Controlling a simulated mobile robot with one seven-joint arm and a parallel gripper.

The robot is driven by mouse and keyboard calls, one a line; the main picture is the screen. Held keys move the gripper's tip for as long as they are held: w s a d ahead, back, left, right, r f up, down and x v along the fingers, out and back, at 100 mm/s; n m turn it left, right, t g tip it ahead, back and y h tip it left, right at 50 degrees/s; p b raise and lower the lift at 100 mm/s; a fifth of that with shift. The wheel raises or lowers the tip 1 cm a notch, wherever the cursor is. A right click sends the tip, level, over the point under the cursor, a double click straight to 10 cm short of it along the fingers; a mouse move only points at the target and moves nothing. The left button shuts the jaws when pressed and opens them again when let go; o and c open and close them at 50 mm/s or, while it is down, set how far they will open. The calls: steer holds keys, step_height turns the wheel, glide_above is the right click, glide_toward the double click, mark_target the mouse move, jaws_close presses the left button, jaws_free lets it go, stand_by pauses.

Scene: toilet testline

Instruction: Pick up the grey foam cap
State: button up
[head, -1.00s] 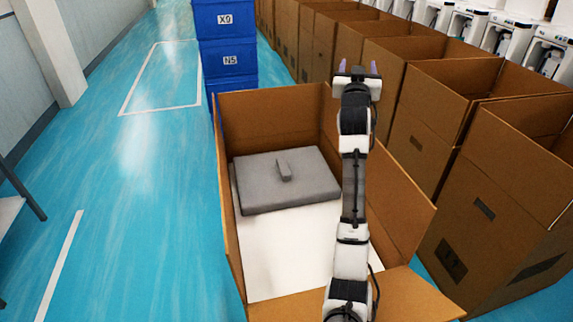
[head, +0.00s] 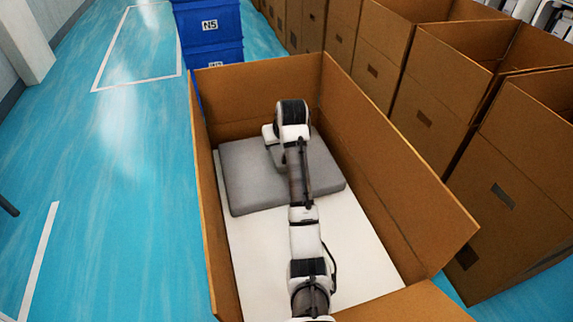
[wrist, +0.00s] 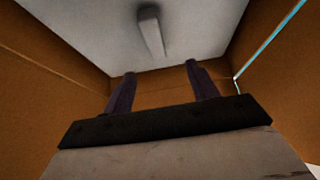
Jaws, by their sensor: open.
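The grey foam cap (head: 248,182) lies flat inside an open cardboard box (head: 395,205), toward its far end, on a white surface (head: 265,268). In the head view my arm hangs over the cap and hides its raised handle and my gripper's fingers. In the wrist view my gripper (wrist: 161,68) is open and empty, with two dark fingers apart. The cap's grey top (wrist: 85,28) fills the upper part of that view. Its narrow raised handle (wrist: 150,30) lies ahead of the gap between the fingers, apart from them.
The box walls rise around the cap, close on the left and far sides. Blue crates (head: 210,30) are stacked behind the box. More open cardboard boxes (head: 455,75) stand along the right. The blue floor at left is clear.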

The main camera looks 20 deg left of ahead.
steer(key=p, duration=0.1)
glide_toward(278, 156)
steer(key=x, duration=0.3)
steer(key=shift+s+a+f, duration=0.1)
steer(key=shift+a+f, duration=0.15)
steer(key=shift+a, duration=0.05)
steer(key=shift+w+p+x, duration=0.2)
steer(key=shift+p+x, duration=0.25)
steer(key=shift+x, duration=0.65)
steer(key=shift+w+p+x, duration=0.25)
steer(key=shift+p+x, duration=0.15)
steer(key=shift+x, duration=0.75)
steer(key=shift+w+f, duration=0.2)
steer(key=shift+f, duration=0.1)
steer(key=shift+f, duration=0.25)
jaws_close()
